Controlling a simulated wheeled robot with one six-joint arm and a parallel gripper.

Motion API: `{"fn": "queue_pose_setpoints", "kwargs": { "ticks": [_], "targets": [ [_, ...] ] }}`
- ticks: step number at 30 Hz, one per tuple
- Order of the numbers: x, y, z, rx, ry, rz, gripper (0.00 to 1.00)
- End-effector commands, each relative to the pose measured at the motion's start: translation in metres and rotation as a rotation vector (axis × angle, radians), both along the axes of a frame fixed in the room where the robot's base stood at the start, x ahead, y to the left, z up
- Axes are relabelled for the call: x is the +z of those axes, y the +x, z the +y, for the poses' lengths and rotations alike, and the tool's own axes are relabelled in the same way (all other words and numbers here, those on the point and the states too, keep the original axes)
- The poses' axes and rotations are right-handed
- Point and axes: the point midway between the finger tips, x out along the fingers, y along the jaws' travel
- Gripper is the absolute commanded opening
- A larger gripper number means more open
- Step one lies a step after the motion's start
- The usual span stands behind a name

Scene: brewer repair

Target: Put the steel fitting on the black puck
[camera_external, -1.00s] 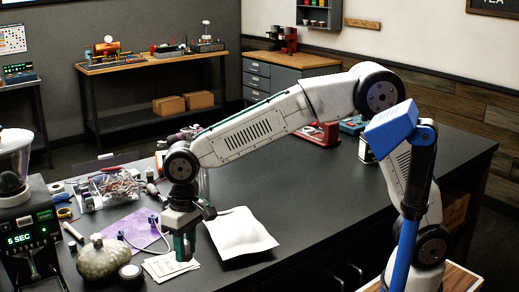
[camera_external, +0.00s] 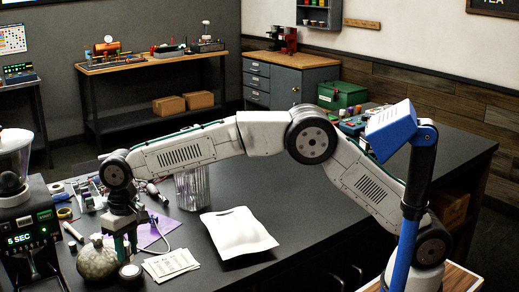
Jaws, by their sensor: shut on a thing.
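My gripper (camera_external: 125,254) points down at the left front of the dark counter. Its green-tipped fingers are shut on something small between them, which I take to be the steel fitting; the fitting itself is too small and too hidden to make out. A short round dark piece with a pale top (camera_external: 131,272), which looks like the black puck, lies on the counter just under the fingertips. I cannot tell whether the held piece touches it. A mottled round gourd-like object (camera_external: 97,262) stands directly left of the fingers.
Paper cards (camera_external: 171,264) lie right of the puck. A purple sheet (camera_external: 152,238) lies behind the gripper, and a clear ribbed jar (camera_external: 192,190) stands farther back. A white pouch (camera_external: 238,232) lies mid-counter. A grinder machine (camera_external: 30,235) stands at the left. The counter right of the pouch is clear.

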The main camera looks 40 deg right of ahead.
Motion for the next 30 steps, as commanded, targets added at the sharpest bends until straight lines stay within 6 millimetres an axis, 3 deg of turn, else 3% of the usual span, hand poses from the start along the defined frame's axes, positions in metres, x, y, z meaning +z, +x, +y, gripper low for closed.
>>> {"fn": "queue_pose_setpoints", "kwargs": {
  "ticks": [8, 19, 20, 21, 30],
  "targets": [
    [-0.034, 0.001, 0.001, 0.000, -0.002, 0.000, 0.07],
    [-0.039, 0.001, 0.001, -0.001, -0.001, 0.000, 0.07],
    [-0.038, 0.001, 0.001, -0.001, -0.001, 0.000, 0.38],
    [-0.038, 0.001, 0.001, -0.001, -0.001, 0.000, 0.50],
    [-0.037, 0.001, 0.001, -0.001, 0.000, -0.001, 0.52]
  ]
}}
